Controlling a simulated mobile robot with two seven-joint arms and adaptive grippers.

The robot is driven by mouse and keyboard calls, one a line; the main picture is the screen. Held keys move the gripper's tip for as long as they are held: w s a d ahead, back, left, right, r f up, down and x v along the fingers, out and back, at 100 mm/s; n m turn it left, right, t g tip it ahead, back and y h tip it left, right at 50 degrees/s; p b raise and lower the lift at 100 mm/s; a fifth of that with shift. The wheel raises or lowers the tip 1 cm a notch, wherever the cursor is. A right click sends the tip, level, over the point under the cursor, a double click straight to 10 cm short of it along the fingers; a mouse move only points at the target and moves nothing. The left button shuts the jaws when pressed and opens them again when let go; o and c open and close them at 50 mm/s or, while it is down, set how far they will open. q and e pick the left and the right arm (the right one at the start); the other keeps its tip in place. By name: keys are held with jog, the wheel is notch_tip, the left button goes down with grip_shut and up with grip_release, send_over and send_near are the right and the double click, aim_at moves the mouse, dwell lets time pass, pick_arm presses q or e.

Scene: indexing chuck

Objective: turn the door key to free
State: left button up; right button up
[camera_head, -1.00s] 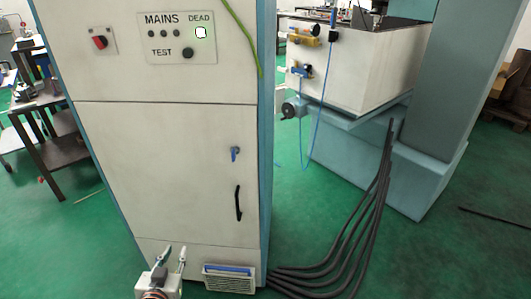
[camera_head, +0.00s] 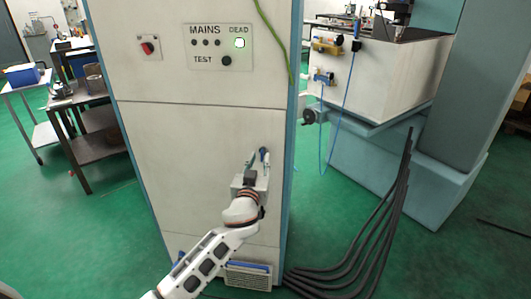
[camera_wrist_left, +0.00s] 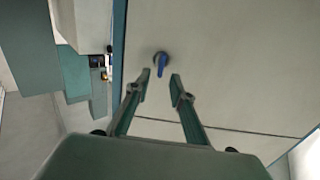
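The door key (camera_head: 264,153) is a small blue lever on a dark round base, set in the pale cabinet door (camera_head: 190,160). In the wrist view the key (camera_wrist_left: 161,66) stands nearly upright, just beyond the fingertips. My left gripper (camera_head: 257,161) is in front of the door at the key. In the wrist view the left gripper (camera_wrist_left: 160,76) is open, with one finger on each side below the key and nothing between them. Whether a fingertip touches the key or door cannot be told. My right gripper is not in view.
The panel above has a red switch (camera_head: 148,47), a TEST button (camera_head: 227,61) and a lit DEAD lamp (camera_head: 239,43). A green cable (camera_head: 273,32) hangs at the upper right. Black cables (camera_head: 365,235) run over the floor at right. My arm hides the door handle.

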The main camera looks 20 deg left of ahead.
aim_at(261, 154)
pick_arm(q)
jog(key=shift+w+a, duration=0.15)
jog(key=shift+w, duration=1.05)
jog(key=shift+w+a, duration=0.1)
jog(key=shift+w, duration=1.05)
grip_shut()
